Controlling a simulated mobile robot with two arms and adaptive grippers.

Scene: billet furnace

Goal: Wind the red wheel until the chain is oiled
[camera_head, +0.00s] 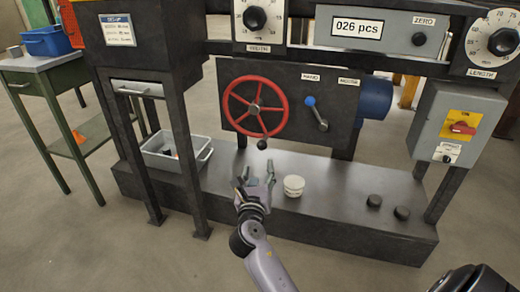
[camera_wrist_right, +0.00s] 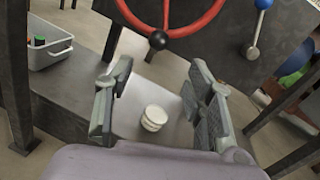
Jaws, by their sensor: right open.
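The red wheel (camera_head: 255,108) is a spoked handwheel upright on the front of a dark machine panel. Its black handle knob (camera_head: 262,144) is at the bottom of the rim. My right gripper (camera_head: 257,176) is open and empty, below the wheel and apart from it, above the machine's base ledge. In the right wrist view the fingers (camera_wrist_right: 158,78) are spread, with the lower rim of the red wheel (camera_wrist_right: 172,29) and its knob (camera_wrist_right: 158,40) beyond them. I cannot make out a chain in either view. My left gripper is not in view.
A white stacked round piece (camera_head: 293,186) stands on the ledge (camera_head: 330,205) right of my gripper. A grey bin (camera_head: 172,153) is to the left. A blue-knobbed lever (camera_head: 316,113) is right of the wheel. Two black knobs (camera_head: 388,207) are on the right ledge.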

